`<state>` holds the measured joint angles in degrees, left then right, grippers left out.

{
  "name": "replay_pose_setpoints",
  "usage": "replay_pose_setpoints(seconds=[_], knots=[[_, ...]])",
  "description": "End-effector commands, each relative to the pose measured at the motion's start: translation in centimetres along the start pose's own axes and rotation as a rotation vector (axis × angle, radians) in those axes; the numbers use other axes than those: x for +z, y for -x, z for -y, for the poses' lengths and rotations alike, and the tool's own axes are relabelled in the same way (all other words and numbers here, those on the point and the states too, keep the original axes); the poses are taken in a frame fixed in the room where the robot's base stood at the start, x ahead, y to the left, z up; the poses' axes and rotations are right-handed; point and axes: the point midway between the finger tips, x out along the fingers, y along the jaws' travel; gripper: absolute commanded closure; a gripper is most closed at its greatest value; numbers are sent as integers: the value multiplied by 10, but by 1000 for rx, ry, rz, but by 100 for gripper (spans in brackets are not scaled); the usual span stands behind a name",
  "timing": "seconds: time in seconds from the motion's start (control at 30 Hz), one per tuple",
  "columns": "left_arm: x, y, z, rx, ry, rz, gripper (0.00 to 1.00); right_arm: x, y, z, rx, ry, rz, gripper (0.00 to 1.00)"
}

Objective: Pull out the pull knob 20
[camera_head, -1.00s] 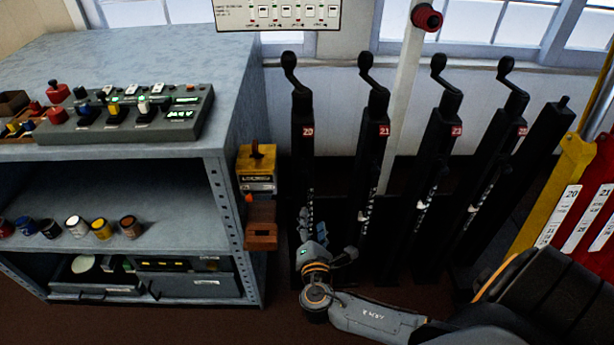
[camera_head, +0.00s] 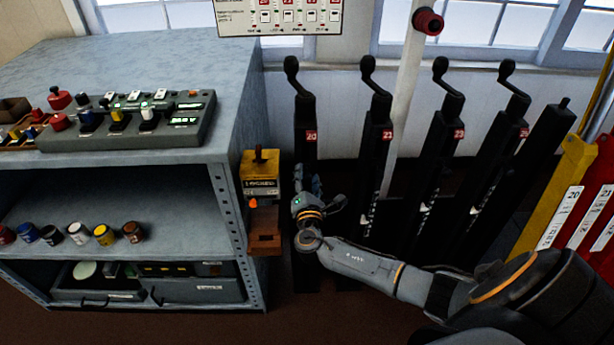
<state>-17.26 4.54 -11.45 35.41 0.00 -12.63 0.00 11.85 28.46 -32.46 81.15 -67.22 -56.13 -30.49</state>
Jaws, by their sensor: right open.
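The black lever post marked 20 (camera_head: 308,148) stands leftmost in the row, with a cranked handle on top. I cannot make out a separate pull knob on it; the lower front of the post is hidden behind my right gripper and arm. My right gripper (camera_head: 308,183) is open, its fingers pointing up and away in front of this post below the red 20 plate. I cannot tell whether the fingers touch anything. My left gripper is not in view.
A yellow box (camera_head: 260,167) with a small dark knob stands just left of the gripper, beside the grey shelf unit (camera_head: 226,235). The lever post marked 21 (camera_head: 376,160) and more posts stand to the right. A control panel (camera_head: 130,121) lies on the shelf top.

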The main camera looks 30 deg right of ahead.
Motion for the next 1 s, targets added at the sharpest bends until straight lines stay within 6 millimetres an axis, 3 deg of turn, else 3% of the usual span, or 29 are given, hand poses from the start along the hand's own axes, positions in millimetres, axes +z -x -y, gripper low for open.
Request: replay_pose_setpoints(seconds=[0.33, 0.6, 0.83, 1.0], knots=[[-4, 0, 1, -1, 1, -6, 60, 0, -5, 0, 0, 0, -1, 50], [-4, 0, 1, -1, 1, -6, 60, 0, -4, 0, 0, 0, -1, 100], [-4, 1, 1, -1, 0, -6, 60, -1, -2, 0, -1, 0, -2, 100], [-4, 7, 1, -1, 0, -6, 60, -1, 19, 0, -1, 0, -5, 100]])
